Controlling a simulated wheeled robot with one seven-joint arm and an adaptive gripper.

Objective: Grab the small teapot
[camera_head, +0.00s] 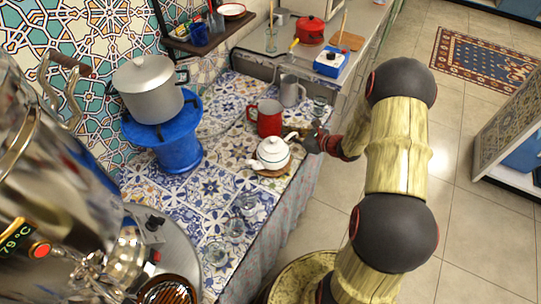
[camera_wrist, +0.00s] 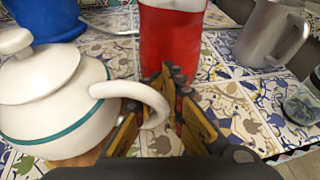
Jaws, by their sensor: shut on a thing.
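The small teapot (camera_head: 272,152) is white with a green stripe and stands upright near the edge of the tiled counter, on a small brown mat (camera_head: 258,169). In the wrist view the teapot (camera_wrist: 45,95) fills the left side, its lid and knob showing. Its looped handle (camera_wrist: 140,91) reaches right, between the fingers of my gripper (camera_wrist: 165,100). My gripper is shut on the handle; it also shows in the head view (camera_head: 312,141), at the right of the teapot. Part of the handle's lower end is hidden by a finger.
A red mug (camera_head: 266,118) stands just behind the teapot, and a grey pitcher (camera_head: 291,91) is behind that. Clear glasses (camera_head: 240,210) stand in front. A blue stand with a grey pot (camera_head: 150,88) is at left, and a big shiny samovar (camera_head: 50,190) is nearest.

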